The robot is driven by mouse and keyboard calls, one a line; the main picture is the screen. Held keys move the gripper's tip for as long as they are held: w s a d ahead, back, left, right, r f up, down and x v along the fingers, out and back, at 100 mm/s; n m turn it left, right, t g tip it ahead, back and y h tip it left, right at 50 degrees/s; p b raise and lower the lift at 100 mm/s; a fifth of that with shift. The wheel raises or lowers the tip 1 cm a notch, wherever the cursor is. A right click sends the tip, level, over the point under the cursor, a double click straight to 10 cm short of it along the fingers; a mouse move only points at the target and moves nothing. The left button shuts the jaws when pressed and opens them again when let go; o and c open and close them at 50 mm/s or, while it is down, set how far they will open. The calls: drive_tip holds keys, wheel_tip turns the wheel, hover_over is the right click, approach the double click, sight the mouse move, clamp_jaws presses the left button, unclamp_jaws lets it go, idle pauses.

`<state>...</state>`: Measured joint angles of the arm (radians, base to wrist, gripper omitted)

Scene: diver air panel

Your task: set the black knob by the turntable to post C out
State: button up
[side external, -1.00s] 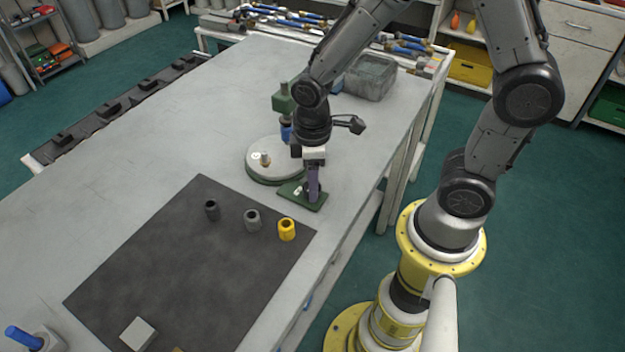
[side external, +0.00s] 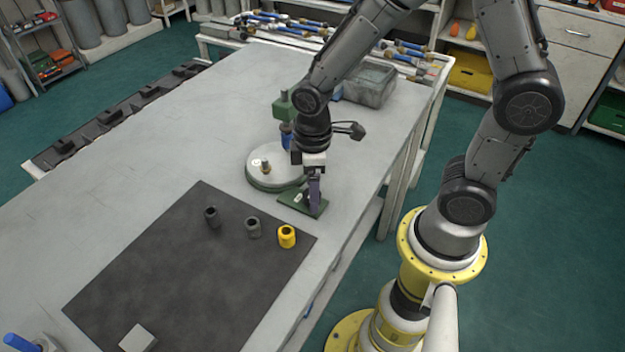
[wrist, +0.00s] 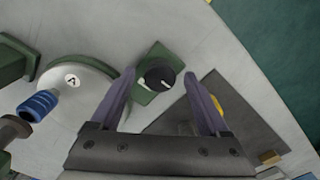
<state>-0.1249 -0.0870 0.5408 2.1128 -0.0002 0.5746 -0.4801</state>
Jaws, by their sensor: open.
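The black knob (wrist: 160,73) is round and sits on a small green plate (wrist: 150,55) beside the turntable. A short pale mark shows on it, and another pale mark lies at its left edge; I cannot read the setting. My gripper (wrist: 159,80) is open, its two purple-grey fingers on either side of the knob in the wrist view; whether they touch it I cannot tell. The turntable (wrist: 85,85) is a pale disc with a round label "A". In the side view my gripper (side external: 314,210) is low over the green plate (side external: 293,201) and hides the knob.
A blue-collared fitting (wrist: 38,105) and a green block (side external: 284,108) stand by the turntable (side external: 263,182). The dark mat (side external: 150,260) holds dark, grey and yellow (side external: 287,237) sleeves. A grey bin (side external: 368,85) stands behind.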

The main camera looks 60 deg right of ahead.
wheel_tip(320, 180, up, 14)
idle(0.5)
drive_tip(key=shift+f, duration=0.1)
drive_tip(key=s+d+r+m+t, duration=0.3)
drive_tip(key=s+m, duration=0.4)
drive_tip(key=s, duration=0.3)
drive_tip(key=r+t, duration=0.1)
drive_tip(key=t, duration=0.1)
drive_tip(key=shift+s+d+r+t, duration=0.2)
drive_tip(key=shift+s+t, duration=0.1)
drive_tip(key=shift+s, duration=0.05)
